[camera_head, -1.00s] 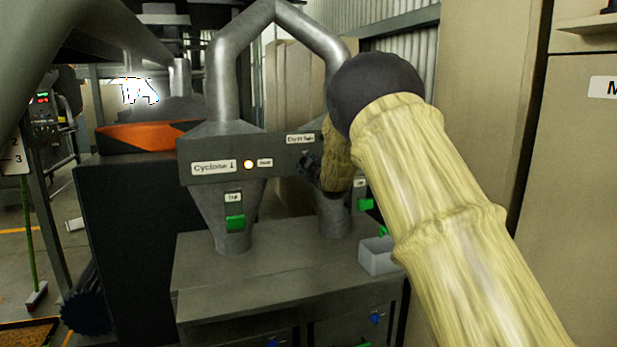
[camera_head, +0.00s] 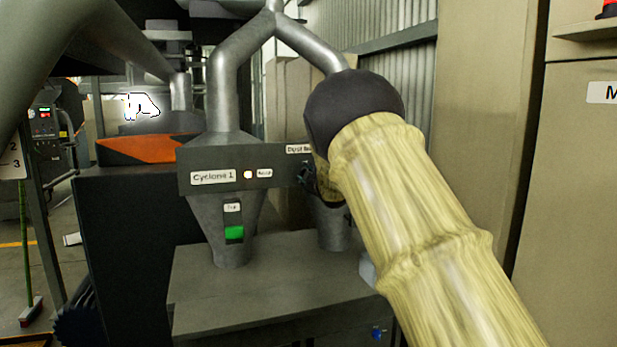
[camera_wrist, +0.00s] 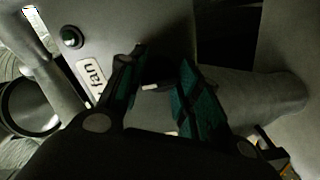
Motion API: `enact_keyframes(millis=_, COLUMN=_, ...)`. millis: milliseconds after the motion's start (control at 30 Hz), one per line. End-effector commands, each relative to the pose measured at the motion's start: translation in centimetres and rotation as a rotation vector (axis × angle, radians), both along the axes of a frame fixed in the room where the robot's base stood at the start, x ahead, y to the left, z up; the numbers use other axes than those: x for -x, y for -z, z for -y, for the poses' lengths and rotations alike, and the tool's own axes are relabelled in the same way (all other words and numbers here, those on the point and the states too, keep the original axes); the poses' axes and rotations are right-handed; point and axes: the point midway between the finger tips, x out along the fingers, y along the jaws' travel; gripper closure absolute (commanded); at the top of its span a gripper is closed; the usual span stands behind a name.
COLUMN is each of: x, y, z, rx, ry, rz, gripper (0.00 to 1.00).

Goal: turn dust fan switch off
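The grey panel with the dust fan label (camera_head: 299,149) shows beside the Cyclone 1 label in the head view; my arm covers most of its right part. My gripper (camera_wrist: 162,62) is open, with teal-padded fingers apart over the panel. A small pale piece (camera_wrist: 150,87) shows between them; I cannot tell if it is the switch. In the head view my gripper (camera_head: 308,180) is small and dark at the panel.
The Cyclone 1 label (camera_head: 213,177) has a small lit lamp (camera_head: 248,174) beside it. Below hangs a metal cone with a green switch (camera_head: 234,233). A grey cabinet (camera_head: 215,290) stands beneath, and a pale box (camera_head: 367,270) is mostly hidden by my arm. Beige cabinets stand at right.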

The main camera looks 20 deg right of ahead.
Motion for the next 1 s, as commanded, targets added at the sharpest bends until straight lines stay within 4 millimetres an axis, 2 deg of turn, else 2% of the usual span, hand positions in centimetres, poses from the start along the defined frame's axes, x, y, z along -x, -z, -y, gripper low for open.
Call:
enact_keyframes(millis=33, x=0.0, y=0.2, z=0.0, rx=0.000, ry=0.000, rz=-0.002, gripper=0.57)
enact_keyframes(millis=100, x=0.0, y=0.1, z=0.0, rx=0.000, ry=0.000, rz=-0.001, gripper=0.45)
enact_keyframes(millis=433, x=0.1, y=0.1, z=0.0, rx=-0.001, ry=0.000, rz=0.000, gripper=0.44)
enact_keyframes(millis=567, x=0.7, y=0.1, z=0.0, rx=-0.001, ry=0.000, rz=-0.001, gripper=0.44)
enact_keyframes(millis=767, x=3.2, y=0.0, z=0.1, rx=-0.001, ry=0.000, rz=-0.001, gripper=0.44)
enact_keyframes(millis=1000, x=7.3, y=0.1, z=0.2, rx=-0.001, ry=0.000, rz=-0.001, gripper=0.44)
